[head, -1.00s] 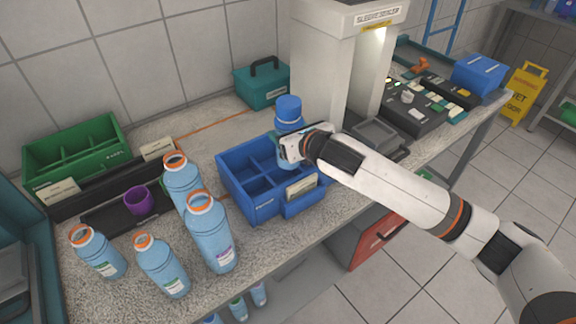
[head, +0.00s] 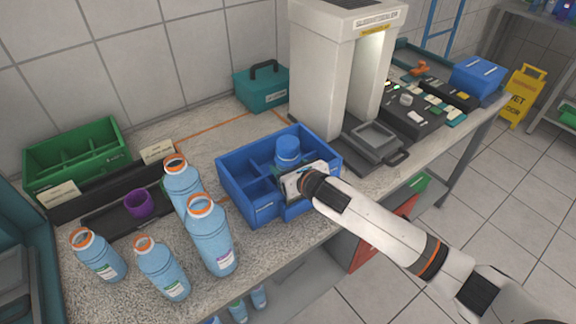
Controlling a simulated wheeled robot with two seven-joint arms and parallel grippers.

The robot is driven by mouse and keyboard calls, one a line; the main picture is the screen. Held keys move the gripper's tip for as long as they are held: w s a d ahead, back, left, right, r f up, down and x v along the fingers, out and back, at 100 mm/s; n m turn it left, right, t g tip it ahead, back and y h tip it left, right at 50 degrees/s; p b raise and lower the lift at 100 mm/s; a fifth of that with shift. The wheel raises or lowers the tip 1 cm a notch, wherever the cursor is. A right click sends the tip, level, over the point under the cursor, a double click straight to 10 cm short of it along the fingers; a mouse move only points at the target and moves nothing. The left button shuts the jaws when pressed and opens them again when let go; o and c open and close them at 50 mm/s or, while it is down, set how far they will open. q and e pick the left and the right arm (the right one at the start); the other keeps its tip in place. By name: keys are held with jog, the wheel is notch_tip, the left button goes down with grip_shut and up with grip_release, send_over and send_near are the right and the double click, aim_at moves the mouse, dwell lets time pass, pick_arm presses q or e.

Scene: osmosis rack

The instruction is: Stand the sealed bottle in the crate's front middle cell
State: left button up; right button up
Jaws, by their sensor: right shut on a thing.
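The sealed bottle (head: 287,150) has a blue cap and stands about upright inside the blue crate (head: 262,209), with only its top showing above the walls. My right gripper (head: 293,180) is shut on it, at the crate's front side. The gripper and the crate walls hide the bottle's lower part, so I cannot tell whether it touches the cell floor or exactly which cell it is in. Cells at the crate's left look empty. My left gripper is not in view.
Several orange-rimmed bottles (head: 211,240) stand left of the crate. A purple cup (head: 139,203) sits on a dark tray behind them, near a green crate (head: 75,150). The white sealer (head: 318,85) stands behind the blue crate, with a teal box (head: 262,90) at the back.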

jog(key=o, duration=1.2)
jog(key=shift+f, duration=0.1)
jog(key=shift+s+d+r, duration=0.1)
jog(key=shift+s+r, duration=0.05)
jog(key=shift+r, duration=0.05)
jog(key=v, duration=1.1)
jog(key=shift+s+d, duration=0.2)
jog(key=shift+s, duration=0.1)
jog(key=shift+r, duration=0.1)
